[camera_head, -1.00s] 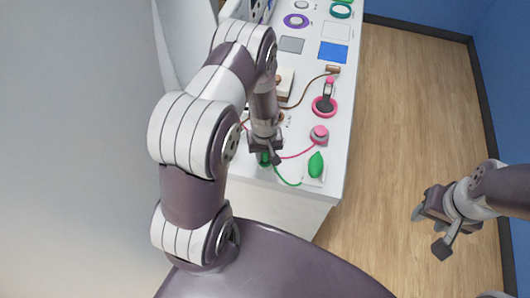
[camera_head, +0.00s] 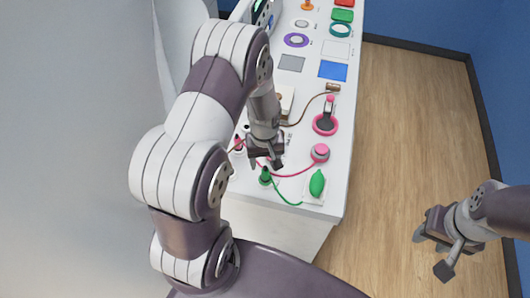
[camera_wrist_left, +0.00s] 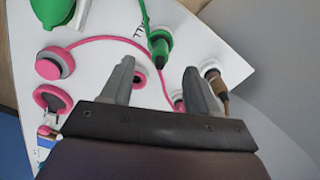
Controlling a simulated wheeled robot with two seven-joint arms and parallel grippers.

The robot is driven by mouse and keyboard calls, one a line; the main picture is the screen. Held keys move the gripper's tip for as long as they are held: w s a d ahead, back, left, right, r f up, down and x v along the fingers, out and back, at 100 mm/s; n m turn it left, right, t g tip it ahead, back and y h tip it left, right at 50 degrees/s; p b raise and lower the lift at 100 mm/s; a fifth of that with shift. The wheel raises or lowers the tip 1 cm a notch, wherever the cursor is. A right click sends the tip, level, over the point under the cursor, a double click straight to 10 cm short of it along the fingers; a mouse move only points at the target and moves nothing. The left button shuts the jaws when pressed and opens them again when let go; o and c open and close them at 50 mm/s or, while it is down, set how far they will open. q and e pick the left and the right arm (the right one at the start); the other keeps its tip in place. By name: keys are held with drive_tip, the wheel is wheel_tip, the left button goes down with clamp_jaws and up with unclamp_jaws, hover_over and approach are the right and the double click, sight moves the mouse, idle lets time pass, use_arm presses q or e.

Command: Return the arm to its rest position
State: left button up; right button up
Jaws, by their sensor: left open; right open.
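My left arm reaches over the white table (camera_head: 335,197) in the head view. My left gripper (camera_head: 268,164) is open and empty above the near part of the table. In the left wrist view its two fingers (camera_wrist_left: 158,82) are spread with nothing between them. A green plug (camera_head: 265,176) with a green cord stands just in front of the gripper; it also shows in the left wrist view (camera_wrist_left: 158,42). My right gripper (camera_head: 431,252) is open and empty over the floor, right of the table.
A pink round knob (camera_head: 320,152), a green bulb-shaped piece (camera_head: 317,183), and a pink ring with a dark handle (camera_head: 325,123) lie right of the left gripper. A blue square (camera_head: 333,71) and grey square (camera_head: 291,63) lie farther back. Wooden floor (camera_head: 400,130) is clear.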

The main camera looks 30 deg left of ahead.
use_arm(q)
wheel_tip(320, 180, up, 6)
drive_tip(key=shift+f+b, duration=0.1)
drive_tip(key=shift+b, duration=0.2)
drive_tip(key=s+d+r+m+t, duration=0.1)
drive_tip(key=s+d+r+m, duration=0.4)
drive_tip(key=s+r+m, duration=0.2)
drive_tip(key=shift+s+d+r+b, duration=0.2)
drive_tip(key=shift+s+b, duration=0.15)
drive_tip(key=shift+s, duration=0.65)
idle(1.9)
